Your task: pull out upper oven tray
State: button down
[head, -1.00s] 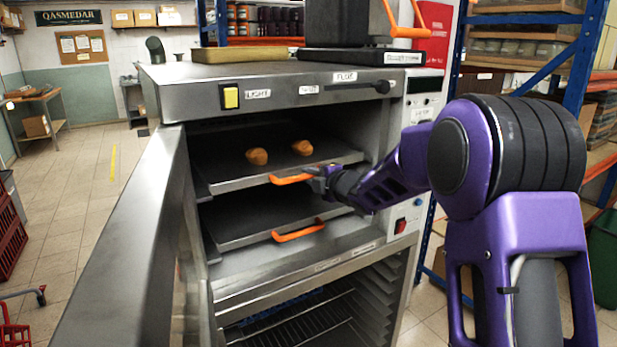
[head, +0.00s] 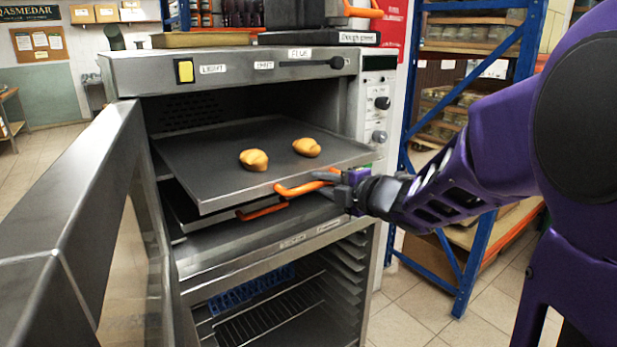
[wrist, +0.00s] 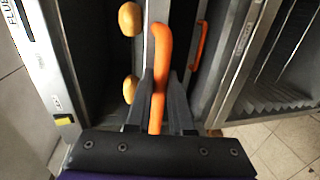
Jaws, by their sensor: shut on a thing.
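The upper oven tray (head: 215,155) is a dark flat tray sticking out of the oven front, with two bread rolls (head: 253,160) (head: 306,147) on it. Its orange handle (head: 296,188) is at the front edge. My gripper (head: 328,180) is shut on that handle near its right end. In the wrist view the handle (wrist: 161,60) runs between my gripper's fingers (wrist: 160,92). The lower tray (head: 178,205) lies beneath, further in, its orange handle (head: 262,211) partly under the upper tray.
The oven door (head: 85,210) stands open on the left. Below is a compartment with a wire rack (head: 268,318). Blue shelving (head: 468,255) stands to the right behind my arm. Floor shows at the lower right.

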jog(key=shift+v, duration=0.9)
jog(key=shift+f, duration=0.2)
jog(key=c, duration=0.8)
grip_release()
jog(key=shift+r, duration=0.1)
